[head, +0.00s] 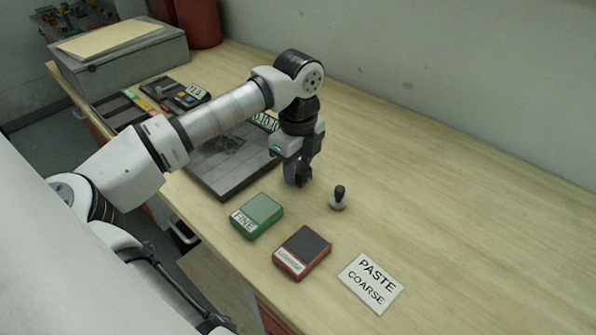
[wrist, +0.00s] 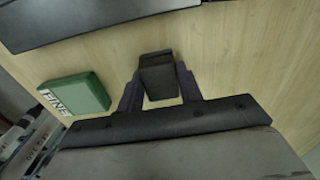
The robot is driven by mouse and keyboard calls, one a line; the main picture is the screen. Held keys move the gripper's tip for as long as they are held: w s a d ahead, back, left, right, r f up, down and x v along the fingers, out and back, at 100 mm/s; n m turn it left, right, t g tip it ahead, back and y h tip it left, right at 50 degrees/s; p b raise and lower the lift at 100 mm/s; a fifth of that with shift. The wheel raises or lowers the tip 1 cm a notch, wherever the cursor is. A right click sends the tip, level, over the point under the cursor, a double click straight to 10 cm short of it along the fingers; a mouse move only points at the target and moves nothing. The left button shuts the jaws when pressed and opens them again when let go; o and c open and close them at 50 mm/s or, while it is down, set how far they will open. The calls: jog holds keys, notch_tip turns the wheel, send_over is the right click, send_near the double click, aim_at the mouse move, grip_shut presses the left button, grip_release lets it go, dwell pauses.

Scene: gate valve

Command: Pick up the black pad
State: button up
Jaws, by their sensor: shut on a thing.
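The black pad (wrist: 158,78) is a small dark block between the two fingers of my gripper (wrist: 160,92) in the wrist view. My gripper is shut on it. In the head view my gripper (head: 299,178) points down beside the right edge of the large dark plate, and the black pad (head: 304,177) shows as a small dark shape at the fingertips. I cannot tell whether the pad touches the table.
A green box marked FINE (head: 258,215), a red box with a dark top (head: 302,253), a small black-knobbed piece (head: 339,197) and a PASTE COARSE card (head: 371,282) lie nearby. The dark plate (head: 222,175) is left. The table's right side is clear.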

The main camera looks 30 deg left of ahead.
aim_at(298, 166)
notch_tip(298, 166, up, 10)
jog(key=shift+r+b, duration=0.1)
jog(key=shift+b, duration=1.1)
jog(key=o, duration=0.4)
jog(key=shift+c, duration=1.4)
